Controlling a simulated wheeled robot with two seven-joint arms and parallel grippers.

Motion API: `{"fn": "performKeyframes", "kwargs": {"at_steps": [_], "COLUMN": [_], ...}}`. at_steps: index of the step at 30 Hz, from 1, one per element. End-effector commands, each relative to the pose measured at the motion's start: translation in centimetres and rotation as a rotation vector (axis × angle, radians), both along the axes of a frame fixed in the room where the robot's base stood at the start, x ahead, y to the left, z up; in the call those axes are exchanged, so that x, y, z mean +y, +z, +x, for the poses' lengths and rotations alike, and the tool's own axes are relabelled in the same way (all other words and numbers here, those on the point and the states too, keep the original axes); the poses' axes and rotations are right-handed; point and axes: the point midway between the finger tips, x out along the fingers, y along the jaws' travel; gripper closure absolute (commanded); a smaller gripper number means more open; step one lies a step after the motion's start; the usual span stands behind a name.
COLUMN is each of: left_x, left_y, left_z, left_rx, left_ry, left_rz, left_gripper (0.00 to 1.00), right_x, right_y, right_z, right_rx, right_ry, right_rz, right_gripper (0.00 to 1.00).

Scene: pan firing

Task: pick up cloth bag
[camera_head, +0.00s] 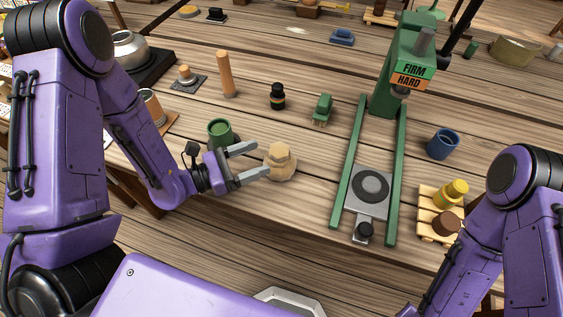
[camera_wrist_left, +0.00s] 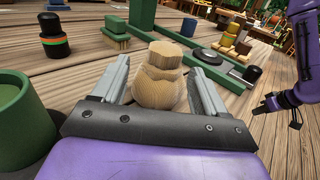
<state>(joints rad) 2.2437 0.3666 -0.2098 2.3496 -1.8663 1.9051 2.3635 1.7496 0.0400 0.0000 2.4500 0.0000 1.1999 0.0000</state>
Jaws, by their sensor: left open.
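A green cup (camera_head: 220,133) stands close beside my left gripper. A green press (camera_head: 398,80) with long rails lies right of the bag. A black jar (camera_head: 278,96), a green brush (camera_head: 322,109) and a blue cup (camera_head: 442,144) stand around. Bare table lies in front of the bag.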

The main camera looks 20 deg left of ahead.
Motion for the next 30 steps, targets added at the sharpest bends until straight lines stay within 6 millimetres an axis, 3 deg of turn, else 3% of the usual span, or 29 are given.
{"fn": "performKeyframes", "kwargs": {"at_steps": [15,23,26,30], "left_x": [-6.5,-6.9,-6.9,-6.9], "left_y": [0.2,0.1,0.1,0.1], "left_z": [5.1,5.5,5.5,5.5], "left_rx": [-0.001,-0.001,-0.001,-0.001], "left_ry": [-0.001,0.0,0.0,0.0], "left_rz": [0.002,0.001,0.001,0.001], "left_gripper": [0.27,0.27,0.53,0.99], "right_x": [0.0,0.0,0.0,0.0], "right_y": [2.5,2.4,2.4,2.4], "right_z": [0.0,0.0,0.0,0.0], "right_rx": [0.0,0.0,0.0,0.0], "right_ry": [0.0,0.0,0.0,0.0], "right_rz": [0.0,0.0,0.0,0.0], "right_gripper": [1.0,1.0,1.0,1.0]}}
